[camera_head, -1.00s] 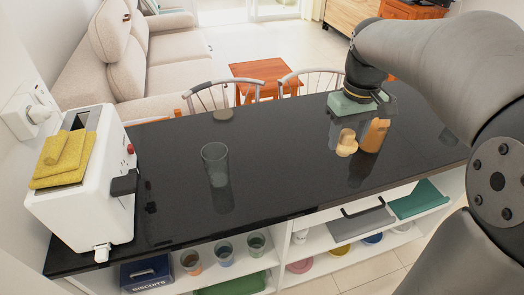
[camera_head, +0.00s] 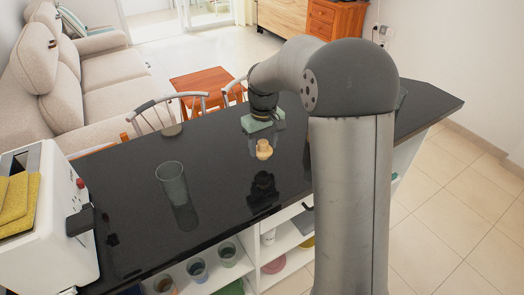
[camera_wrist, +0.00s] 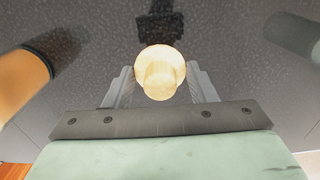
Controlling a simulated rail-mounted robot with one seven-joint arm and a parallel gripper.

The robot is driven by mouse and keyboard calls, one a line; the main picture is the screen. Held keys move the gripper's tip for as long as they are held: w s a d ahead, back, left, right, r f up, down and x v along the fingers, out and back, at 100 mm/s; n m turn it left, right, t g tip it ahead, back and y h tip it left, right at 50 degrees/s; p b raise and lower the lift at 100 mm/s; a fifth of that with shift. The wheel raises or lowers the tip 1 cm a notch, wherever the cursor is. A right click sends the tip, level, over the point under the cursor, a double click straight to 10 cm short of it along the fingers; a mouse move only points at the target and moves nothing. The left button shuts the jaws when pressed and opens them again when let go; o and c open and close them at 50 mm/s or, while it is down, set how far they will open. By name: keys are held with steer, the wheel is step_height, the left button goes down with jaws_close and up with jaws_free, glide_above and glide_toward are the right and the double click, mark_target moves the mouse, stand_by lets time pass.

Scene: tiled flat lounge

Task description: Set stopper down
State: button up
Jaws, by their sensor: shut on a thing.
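The stopper (camera_head: 264,149) is a small pale wooden piece with a round knob, and it also shows end-on in the wrist view (camera_wrist: 159,72). My gripper (camera_head: 263,141) is shut on it, with one finger on each side in the wrist view (camera_wrist: 160,86). The stopper appears held above the black counter (camera_head: 225,142), with a dark reflection of the gripper in the glossy top below it. The gap to the surface is hard to judge.
A clear glass (camera_head: 171,180) stands left of the stopper. An orange container (camera_wrist: 22,80) shows at the left of the wrist view; my arm hides it in the head view. A white toaster (camera_head: 45,225) stands at the counter's left end.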

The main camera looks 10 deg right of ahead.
mark_target(262, 153)
steer(key=shift+w+a+f, duration=0.1)
steer(key=shift+w+f, duration=0.15)
steer(key=shift+f, duration=1.55)
steer(key=shift+f, duration=0.2)
steer(key=o, duration=0.9)
steer(key=shift+o, duration=0.2)
